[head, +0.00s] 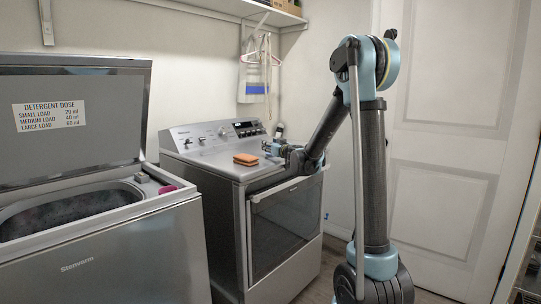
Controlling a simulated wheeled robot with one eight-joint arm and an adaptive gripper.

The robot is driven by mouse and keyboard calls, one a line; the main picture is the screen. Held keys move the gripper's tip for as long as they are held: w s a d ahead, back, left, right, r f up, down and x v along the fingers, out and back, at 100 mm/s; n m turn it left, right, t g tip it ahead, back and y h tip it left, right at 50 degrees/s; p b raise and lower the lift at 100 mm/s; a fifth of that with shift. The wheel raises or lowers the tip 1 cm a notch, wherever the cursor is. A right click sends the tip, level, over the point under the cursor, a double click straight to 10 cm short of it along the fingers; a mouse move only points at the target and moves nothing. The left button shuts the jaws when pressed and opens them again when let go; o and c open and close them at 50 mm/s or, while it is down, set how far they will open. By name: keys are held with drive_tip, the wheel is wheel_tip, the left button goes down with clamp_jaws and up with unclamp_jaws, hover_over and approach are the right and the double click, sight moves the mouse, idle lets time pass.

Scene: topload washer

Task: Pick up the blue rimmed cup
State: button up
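My gripper (273,149) is above the right part of the dryer's top, reaching in from the right. It is small in the head view, and I cannot tell whether its fingers are open or shut or hold anything. I cannot make out a blue rimmed cup for sure. A small white and dark object (279,130) shows just behind my gripper at the dryer's back right. It is too small to identify, and my gripper may hide part of the dryer top.
An orange and dark sponge-like block (246,159) lies on the dryer (215,168), left of my gripper. The topload washer (110,250) at left has its lid (75,145) raised. A pink item (168,189) sits on its rim. A shelf (235,8) hangs above; a white door (440,150) stands at right.

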wheel_tip(320, 180, up, 10)
idle(0.8)
